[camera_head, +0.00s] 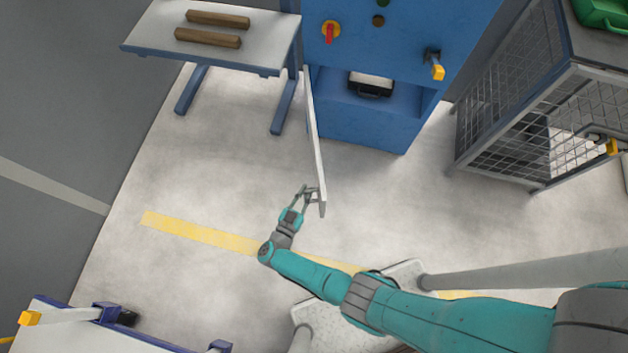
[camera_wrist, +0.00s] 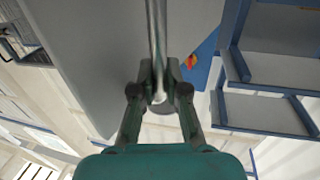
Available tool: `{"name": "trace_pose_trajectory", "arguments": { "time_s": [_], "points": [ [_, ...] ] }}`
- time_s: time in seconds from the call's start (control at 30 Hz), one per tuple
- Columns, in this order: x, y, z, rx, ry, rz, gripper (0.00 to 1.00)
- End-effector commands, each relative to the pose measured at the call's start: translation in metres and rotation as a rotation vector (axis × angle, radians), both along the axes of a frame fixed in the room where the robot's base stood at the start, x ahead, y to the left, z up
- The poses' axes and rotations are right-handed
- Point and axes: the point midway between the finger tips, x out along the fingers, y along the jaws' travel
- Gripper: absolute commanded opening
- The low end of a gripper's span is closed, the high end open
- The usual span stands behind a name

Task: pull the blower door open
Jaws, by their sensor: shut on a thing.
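The blower is a blue cabinet (camera_head: 400,30) at the top middle of the head view, with an open compartment low in its front. Its door (camera_head: 314,140) is a thin pale panel seen nearly edge-on, standing well out from the cabinet's left side. In the wrist view the door is a large grey panel (camera_wrist: 95,45). My gripper (camera_head: 308,192) is at the door's free end. In the wrist view my gripper (camera_wrist: 159,92) is shut on the door's metal bar handle (camera_wrist: 156,35). The exact finger contact is partly hidden.
A table (camera_head: 260,56) with two brown bars (camera_head: 208,38) stands left of the cabinet. A dark object (camera_head: 371,85) sits in the compartment. A wire-mesh cage (camera_head: 515,125) stands at the right. Floor left of the door is clear; a workbench corner (camera_head: 75,325) is at lower left.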

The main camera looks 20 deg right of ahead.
Motion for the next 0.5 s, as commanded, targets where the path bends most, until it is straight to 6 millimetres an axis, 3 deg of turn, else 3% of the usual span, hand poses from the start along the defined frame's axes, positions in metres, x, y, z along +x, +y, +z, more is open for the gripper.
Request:
{"name": "trace_pose_trajectory", "arguments": {
  "time_s": [0.5],
  "points": [
    [0.0049,0.0085,0.002,0.002,-0.005,0.001,0.0]
  ]
}}
